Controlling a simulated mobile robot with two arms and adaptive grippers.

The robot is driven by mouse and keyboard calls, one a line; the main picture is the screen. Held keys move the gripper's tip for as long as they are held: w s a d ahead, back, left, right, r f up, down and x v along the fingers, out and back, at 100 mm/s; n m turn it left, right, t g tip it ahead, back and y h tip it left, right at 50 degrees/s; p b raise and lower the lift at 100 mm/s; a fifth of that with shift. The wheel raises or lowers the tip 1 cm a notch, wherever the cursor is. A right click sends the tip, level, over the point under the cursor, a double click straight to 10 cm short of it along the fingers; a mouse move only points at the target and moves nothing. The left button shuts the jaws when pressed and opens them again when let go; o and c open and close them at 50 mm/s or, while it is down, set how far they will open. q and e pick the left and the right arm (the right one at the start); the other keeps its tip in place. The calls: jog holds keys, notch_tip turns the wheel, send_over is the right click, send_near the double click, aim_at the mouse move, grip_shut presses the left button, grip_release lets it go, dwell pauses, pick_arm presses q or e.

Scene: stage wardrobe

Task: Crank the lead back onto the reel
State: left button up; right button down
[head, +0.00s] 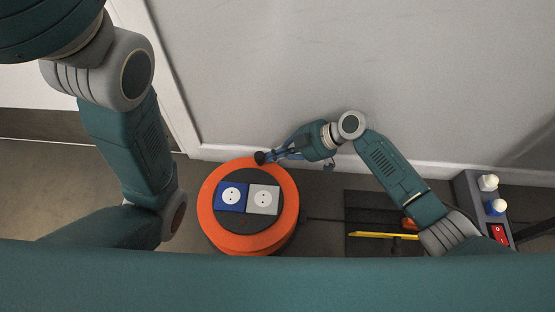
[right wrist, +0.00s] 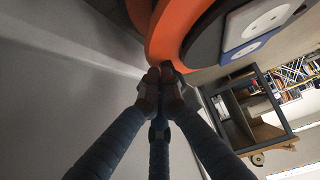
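The orange reel (head: 207,207) lies flat on the floor, with a dark hub carrying a blue socket (head: 232,196) and a light grey socket (head: 263,199). A dark crank knob (head: 259,157) stands at its far rim. My right gripper (head: 268,157) reaches it from the right, its blue fingers closed around the knob. In the right wrist view the fingertips (right wrist: 161,80) meet beside the orange rim (right wrist: 172,38); they mostly hide the knob. The thin dark lead (head: 325,219) runs out from the reel to the right. My left arm shows, but its gripper does not.
A dark mat or tray (head: 362,205) lies right of the reel, with a yellow bar (head: 380,235) on it. A grey unit (head: 468,190) with white and blue knobs and a red switch stands at the far right. The pale wall (head: 300,60) is close behind the reel.

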jog(key=shift+w+a, duration=0.15)
jog(key=shift+a, duration=0.1)
dwell(0.4)
